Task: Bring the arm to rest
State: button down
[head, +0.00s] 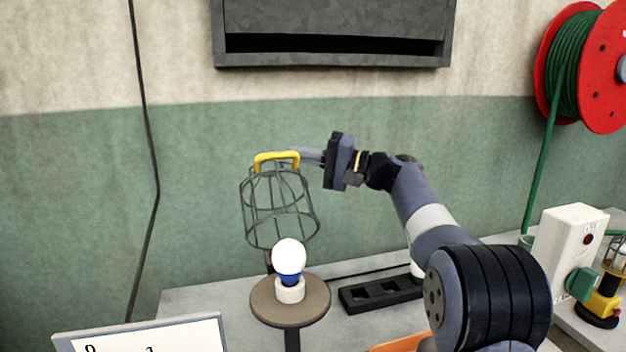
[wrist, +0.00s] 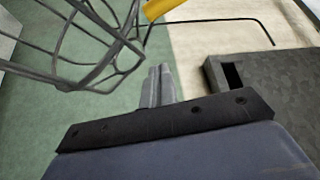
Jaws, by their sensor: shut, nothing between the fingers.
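My gripper (head: 301,155) is at the middle of the head view, with its fingers pointing left at the height of a yellow handle (head: 276,156). The handle tops a grey wire cage (head: 279,208). In the wrist view the gripper's fingers (wrist: 157,84) are together with nothing between them. The cage (wrist: 85,50) shows at upper left there and the yellow handle (wrist: 160,9) at the top. I cannot tell whether the fingertips touch the handle. My arm reaches in from the lower right and is raised above the table.
A white and blue bulb (head: 289,261) stands on a round brown stand (head: 262,300) below the cage. A black slotted strip (head: 381,293) lies on the table. A dark box (head: 335,30) hangs on the wall above. A white switch box (head: 568,252) and red reel (head: 598,85) are at right.

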jog(key=shift+w+a+f+m+h+p, duration=0.2)
jog(key=shift+w+m+p, duration=0.2)
jog(key=shift+w+p, duration=0.35)
jog(key=shift+w+a+f+m+h+p, duration=0.2)
jog(key=shift+w+m+p, duration=0.25)
jog(key=shift+p, duration=0.5)
jog(key=shift+r, duration=0.1)
